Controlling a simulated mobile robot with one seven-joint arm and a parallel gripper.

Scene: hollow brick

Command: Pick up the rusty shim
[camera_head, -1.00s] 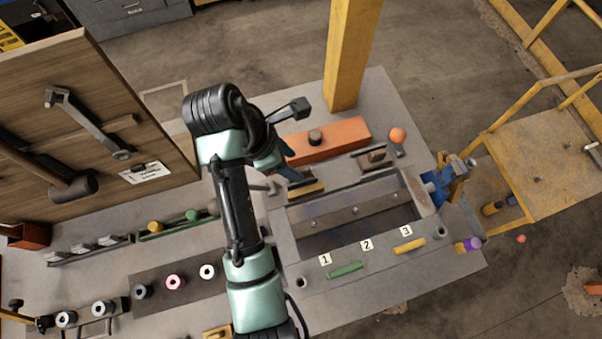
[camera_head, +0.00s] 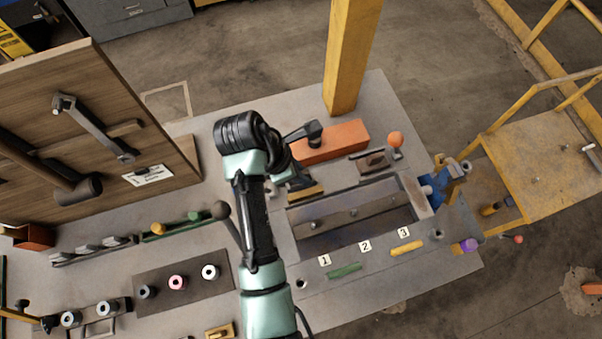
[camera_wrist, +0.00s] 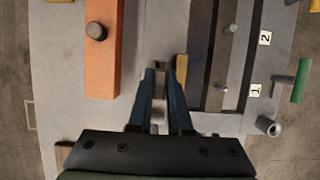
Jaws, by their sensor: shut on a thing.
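My gripper (camera_wrist: 161,72) shows in the wrist view with its two blue fingers close together. A small dark brownish piece (camera_wrist: 160,66) sits between the fingertips; it looks like the rusty shim, but it is too small to tell its outline. In the head view my gripper (camera_head: 298,182) points down at the left end of the long slotted fixture, beside a yellow-edged block (camera_head: 306,193). My arm hides part of the gripper there, and I cannot make out the held piece in that view.
An orange block (camera_head: 340,140) lies behind the gripper. The slotted fixture (camera_head: 345,245) has green and yellow bars by labels 1 to 3. A yellow post (camera_head: 350,60) stands at the back. An orange ball (camera_head: 396,139) and a blue vise (camera_head: 440,183) are right.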

